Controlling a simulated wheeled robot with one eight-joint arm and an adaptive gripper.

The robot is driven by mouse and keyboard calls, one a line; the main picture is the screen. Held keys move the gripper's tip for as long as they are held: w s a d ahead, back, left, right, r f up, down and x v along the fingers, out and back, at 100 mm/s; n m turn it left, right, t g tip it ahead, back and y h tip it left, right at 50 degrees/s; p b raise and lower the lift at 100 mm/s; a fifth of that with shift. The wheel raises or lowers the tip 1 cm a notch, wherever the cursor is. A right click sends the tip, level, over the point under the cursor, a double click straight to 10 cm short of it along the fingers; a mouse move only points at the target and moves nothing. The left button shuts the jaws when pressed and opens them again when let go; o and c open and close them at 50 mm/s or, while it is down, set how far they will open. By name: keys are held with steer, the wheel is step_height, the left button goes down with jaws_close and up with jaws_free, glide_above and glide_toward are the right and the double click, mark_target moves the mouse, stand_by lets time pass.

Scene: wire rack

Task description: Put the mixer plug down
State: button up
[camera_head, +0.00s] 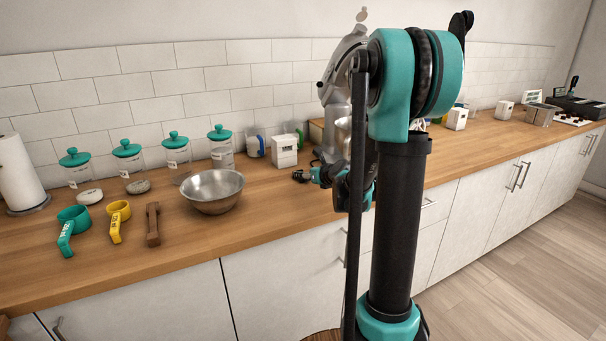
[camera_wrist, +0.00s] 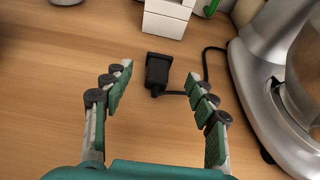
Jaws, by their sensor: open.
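The mixer plug (camera_wrist: 158,70) is black and lies on the wooden counter in the wrist view, with its cord running right toward the mixer. My gripper (camera_wrist: 160,80) is open, with one finger to the left of the plug and one to the right, both apart from it. In the head view my gripper (camera_head: 312,175) is small, low over the counter, and the plug (camera_head: 299,176) shows as a dark shape at its tip. The silver mixer (camera_wrist: 275,85) stands to the right in the wrist view; my arm hides much of it in the head view (camera_head: 338,72).
A white box (camera_head: 284,150) stands on the counter behind the plug. A metal bowl (camera_head: 212,190) is to the left, with a wooden tool (camera_head: 153,224), a yellow scoop (camera_head: 118,218) and a teal scoop (camera_head: 72,228) farther left. Lidded jars line the tiled wall.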

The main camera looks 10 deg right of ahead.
steer(key=shift+v, duration=2.95)
